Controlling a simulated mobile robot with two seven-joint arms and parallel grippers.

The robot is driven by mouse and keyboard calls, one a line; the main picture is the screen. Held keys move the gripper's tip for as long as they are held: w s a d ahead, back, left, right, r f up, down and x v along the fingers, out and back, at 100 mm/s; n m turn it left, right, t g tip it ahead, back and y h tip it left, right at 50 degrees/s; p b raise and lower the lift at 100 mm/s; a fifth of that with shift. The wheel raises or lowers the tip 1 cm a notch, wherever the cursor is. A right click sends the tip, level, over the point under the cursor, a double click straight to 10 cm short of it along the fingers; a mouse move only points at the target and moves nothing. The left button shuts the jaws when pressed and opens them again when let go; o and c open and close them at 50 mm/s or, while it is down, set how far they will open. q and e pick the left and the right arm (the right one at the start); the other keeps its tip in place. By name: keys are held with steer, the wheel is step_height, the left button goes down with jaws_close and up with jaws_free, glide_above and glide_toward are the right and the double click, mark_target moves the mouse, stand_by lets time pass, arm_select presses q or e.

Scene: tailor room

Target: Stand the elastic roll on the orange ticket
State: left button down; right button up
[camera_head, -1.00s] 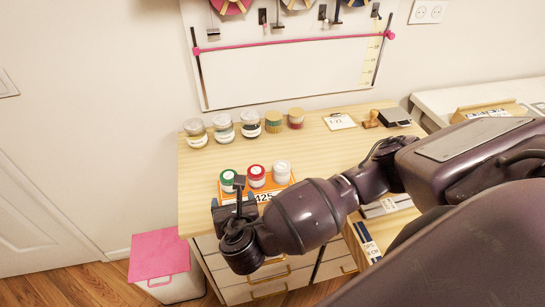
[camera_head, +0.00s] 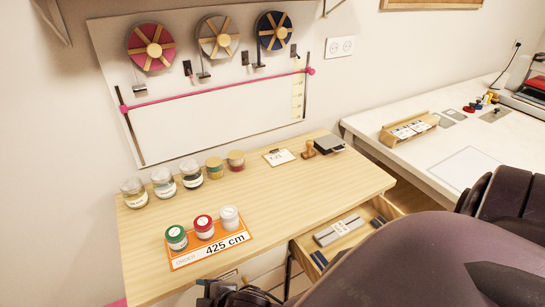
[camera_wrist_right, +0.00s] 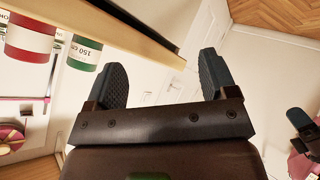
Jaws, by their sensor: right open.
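An orange ticket (camera_head: 182,262) marked 425 cm lies near the front edge of the wooden table. On it stand three upright rolls in a row: a green one (camera_head: 176,238), a red one (camera_head: 203,227) and a white one (camera_head: 230,218). The right wrist view shows the green roll (camera_wrist_right: 85,54), labelled 150 cm, and part of the red roll (camera_wrist_right: 30,36). My right gripper (camera_wrist_right: 163,80) is open and empty, close to the table's front edge; part of it shows at the bottom of the head view. Part of what looks like my left gripper (camera_wrist_right: 298,120) shows at the right wrist view's edge.
Several jars (camera_head: 191,173) line the table's back left. A clipboard (camera_head: 279,157), a stamp (camera_head: 308,149) and an ink pad (camera_head: 330,144) are at the back right. An open drawer (camera_head: 338,232) sticks out at the front. The table's middle is clear.

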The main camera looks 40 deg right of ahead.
steer(key=s+d+f+m+h, duration=0.1)
steer(key=s+d+m, duration=0.3)
steer(key=d, duration=0.3)
steer(key=s+d+f+m+t+h, duration=0.1)
steer(key=s+d+f+m+h, duration=0.1)
steer(key=s+d+m, duration=0.2)
steer(key=d+m, duration=0.2)
steer(key=d, duration=0.1)
steer(key=shift+d+m+t, duration=0.15)
steer(key=shift+m+t, duration=0.15)
steer(key=shift+f, duration=0.1)
